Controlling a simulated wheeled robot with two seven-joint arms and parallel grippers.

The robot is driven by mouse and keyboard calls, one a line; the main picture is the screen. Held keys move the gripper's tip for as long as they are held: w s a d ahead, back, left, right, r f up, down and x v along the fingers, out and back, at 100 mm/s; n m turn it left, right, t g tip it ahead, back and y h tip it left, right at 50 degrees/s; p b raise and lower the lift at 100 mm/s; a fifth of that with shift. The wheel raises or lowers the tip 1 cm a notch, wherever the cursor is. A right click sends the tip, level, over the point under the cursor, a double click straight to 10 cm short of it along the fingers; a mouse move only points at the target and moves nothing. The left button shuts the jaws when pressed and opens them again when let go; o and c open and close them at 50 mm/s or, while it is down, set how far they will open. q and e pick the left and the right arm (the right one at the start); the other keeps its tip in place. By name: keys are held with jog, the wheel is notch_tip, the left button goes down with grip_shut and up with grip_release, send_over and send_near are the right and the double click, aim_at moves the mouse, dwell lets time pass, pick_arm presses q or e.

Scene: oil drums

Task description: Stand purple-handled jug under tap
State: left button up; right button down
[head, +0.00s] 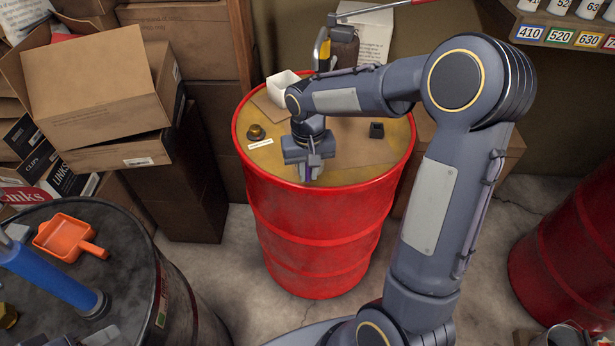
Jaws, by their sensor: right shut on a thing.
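My right gripper (309,171) points down over the front part of the red drum's (322,222) yellowish top. It is shut on the purple-handled jug, of which I make out only a strip of purple handle (308,173) between the fingers; my gripper hides most of the rest. At the back of the drum stands a dark upright fitting with a yellow part (323,50), perhaps the tap; my forearm crosses in front of its lower part, so its outlet is unclear. My left gripper is not in view.
On the drum top are a brass cap (256,132), a white open box (284,88) and a small black block (377,130). A dark drum at left carries an orange scoop (70,238) and a blue cylinder (50,276). Cardboard boxes (95,75) stand behind; another red drum (570,255) is at right.

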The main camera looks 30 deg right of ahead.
jog(key=shift+w+d+f+p, duration=0.1)
jog(key=shift+w+d+p, duration=0.2)
jog(key=shift+w+d, duration=0.5)
jog(key=shift+w+d+p, duration=0.3)
jog(key=shift+w+d, duration=0.05)
jog(key=shift+w, duration=0.8)
jog(key=shift+w+d+f+p, duration=0.1)
jog(key=shift+w+d+p, duration=0.2)
jog(key=shift+w+d, duration=0.5)
jog(key=shift+w+a+f+b, duration=0.2)
jog(key=shift+a+f+b, duration=0.05)
jog(key=shift+f+b, duration=0.25)
jog(key=c, duration=1.3)
grip_release()
notch_tip(320, 180, up, 8)
jog(key=shift+f+b, duration=0.1)
jog(key=shift+b, duration=0.2)
